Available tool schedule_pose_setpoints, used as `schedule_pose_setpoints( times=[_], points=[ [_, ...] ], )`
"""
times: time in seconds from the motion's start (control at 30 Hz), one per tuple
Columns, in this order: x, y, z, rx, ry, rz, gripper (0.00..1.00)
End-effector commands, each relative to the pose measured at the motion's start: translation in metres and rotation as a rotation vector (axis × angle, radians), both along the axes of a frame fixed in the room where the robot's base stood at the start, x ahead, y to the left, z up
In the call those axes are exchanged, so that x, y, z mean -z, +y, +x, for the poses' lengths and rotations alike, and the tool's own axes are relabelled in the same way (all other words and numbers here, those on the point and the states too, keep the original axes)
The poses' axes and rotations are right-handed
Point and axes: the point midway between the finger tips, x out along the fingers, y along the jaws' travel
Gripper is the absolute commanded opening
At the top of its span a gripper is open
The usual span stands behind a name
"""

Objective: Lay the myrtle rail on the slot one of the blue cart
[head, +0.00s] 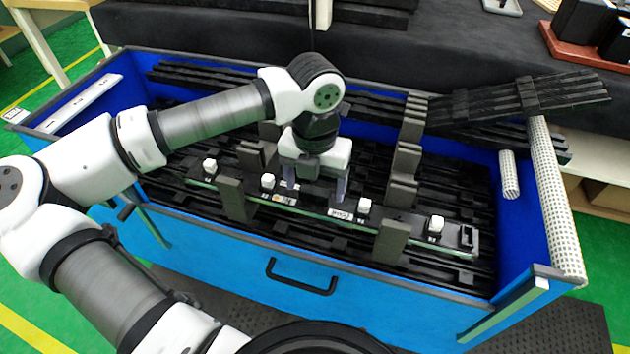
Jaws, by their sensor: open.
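The blue cart (195,228) is an open box with blue walls and ribbed black slots inside. A long dark rail with a thin green edge, which looks like the myrtle rail (392,222), lies lengthwise in the cart's front part. Several white clips and some labels sit on top of it. It passes by grey upright dividers (393,240). My gripper (315,190) is over the rail's middle, pointing down, with its two fingers apart and nothing visible between them. I cannot tell whether the fingertips touch the rail. No number shows which slot is slot one.
Grey dividers (404,160) also stand behind the rail. Black ribbed strips (525,97) lie over the cart's back right corner. A dark bench (200,30) runs behind. Green floor shows around the cart.

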Motion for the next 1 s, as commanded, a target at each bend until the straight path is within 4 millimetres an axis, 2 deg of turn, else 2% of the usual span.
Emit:
schedule_pose_setpoints(
  times=[0.3,0.5,0.7,0.93,1.0],
  points=[
    [-0.068,0.000,0.001,-0.002,-0.006,0.002,0.76],
    [-0.102,0.000,0.001,-0.001,-0.003,0.001,0.76],
    [-0.117,0.000,0.000,0.000,-0.003,0.000,0.76],
    [-0.118,-0.001,0.000,0.003,-0.003,-0.003,0.76],
    [-0.120,-0.009,-0.001,0.024,-0.008,-0.035,0.76]
  ],
)
